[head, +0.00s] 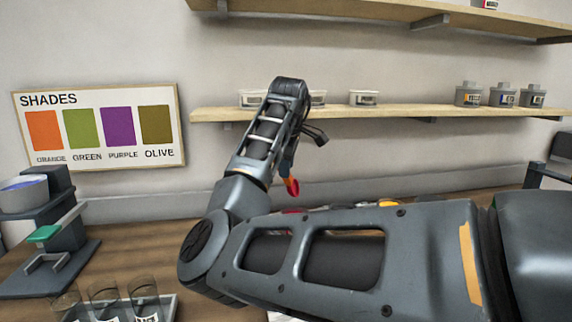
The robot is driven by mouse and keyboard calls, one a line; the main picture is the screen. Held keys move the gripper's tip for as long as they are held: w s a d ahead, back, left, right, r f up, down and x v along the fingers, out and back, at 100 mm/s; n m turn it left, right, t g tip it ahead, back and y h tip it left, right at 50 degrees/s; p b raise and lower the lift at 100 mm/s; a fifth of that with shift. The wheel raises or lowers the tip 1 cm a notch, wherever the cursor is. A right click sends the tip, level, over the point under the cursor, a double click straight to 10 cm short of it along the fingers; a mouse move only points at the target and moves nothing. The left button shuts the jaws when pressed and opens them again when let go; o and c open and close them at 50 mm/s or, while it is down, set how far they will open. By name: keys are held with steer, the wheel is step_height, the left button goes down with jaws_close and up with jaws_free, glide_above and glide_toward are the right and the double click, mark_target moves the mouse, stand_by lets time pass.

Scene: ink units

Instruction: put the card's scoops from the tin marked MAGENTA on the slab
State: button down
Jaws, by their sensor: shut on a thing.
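My gripper (289,170) is mostly hidden behind my own wrist, above the back of the counter. Several tins stand on the lower shelf. One pale tin (363,98) is in the middle, and grey lidded tins (468,95) stand at the right. Their labels are too small to read, so I cannot tell which is marked MAGENTA. I cannot make out the card or the slab; my arm covers much of the counter.
A SHADES chart (99,128) on the wall shows orange, green, purple and olive. A dark device with a green-tipped lever (45,233) stands at the left. A tray (170,305) with clear glasses (143,291) is in front. Red and yellow things (388,203) show partly behind my arm.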

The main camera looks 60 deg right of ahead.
mark_target(290, 188)
step_height(290, 188, down, 4)
steer(key=b, duration=0.3)
steer(key=shift+d+f, duration=0.1)
steer(key=shift+s+d+f, duration=0.15)
steer(key=shift+d+f, duration=0.1)
steer(key=shift+f, duration=0.6)
steer(key=shift+s+d+f, duration=0.1)
steer(key=shift+d+f, duration=0.15)
steer(key=shift+f, duration=0.55)
steer(key=shift+r, duration=0.1)
step_height(290, 188, up, 7)
steer(key=p, duration=0.7)
